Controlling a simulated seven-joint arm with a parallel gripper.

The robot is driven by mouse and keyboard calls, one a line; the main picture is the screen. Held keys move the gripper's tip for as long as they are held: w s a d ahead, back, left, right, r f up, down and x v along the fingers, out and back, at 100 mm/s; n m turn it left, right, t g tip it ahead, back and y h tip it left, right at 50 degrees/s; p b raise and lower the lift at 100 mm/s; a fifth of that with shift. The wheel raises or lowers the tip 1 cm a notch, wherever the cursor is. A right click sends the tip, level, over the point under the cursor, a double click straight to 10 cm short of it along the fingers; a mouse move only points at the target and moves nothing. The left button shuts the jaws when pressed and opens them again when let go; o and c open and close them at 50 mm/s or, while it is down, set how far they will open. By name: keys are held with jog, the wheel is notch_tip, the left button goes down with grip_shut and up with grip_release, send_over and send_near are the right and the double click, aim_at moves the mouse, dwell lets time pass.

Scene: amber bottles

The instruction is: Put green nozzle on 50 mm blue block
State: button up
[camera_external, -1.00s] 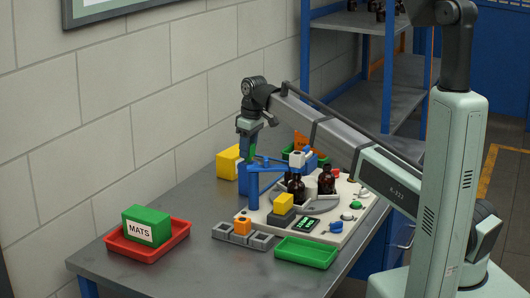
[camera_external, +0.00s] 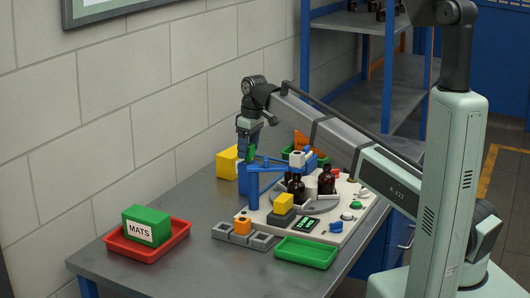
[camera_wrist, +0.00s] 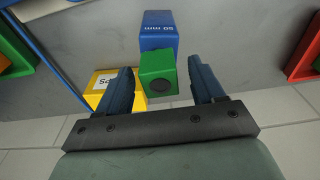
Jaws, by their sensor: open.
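The green nozzle (camera_wrist: 156,72), block-shaped with a dark round hole, sits between the two fingers of my gripper (camera_wrist: 161,66) in the wrist view, with a gap at each side. My gripper is open. The blue block (camera_wrist: 160,32) marked 50 mm lies just beyond the nozzle, partly hidden by it. In the external view the nozzle (camera_external: 252,152) shows as a small green piece under my gripper (camera_external: 249,149), above the blue block (camera_external: 243,179). Whether the nozzle rests fully on the block cannot be told.
A yellow block (camera_wrist: 104,92) with a partly hidden label stands close to the left finger. A blue stand (camera_external: 253,192) and a white board with amber bottles (camera_external: 327,181) are to the right. A red tray (camera_external: 171,241) holds a green MATS block. The table between is clear.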

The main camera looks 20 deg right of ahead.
aim_at(252, 146)
notch_tip(252, 146, up, 12)
jog(key=s+d, duration=0.1)
dwell(0.4)
jog(key=shift+f, duration=0.1)
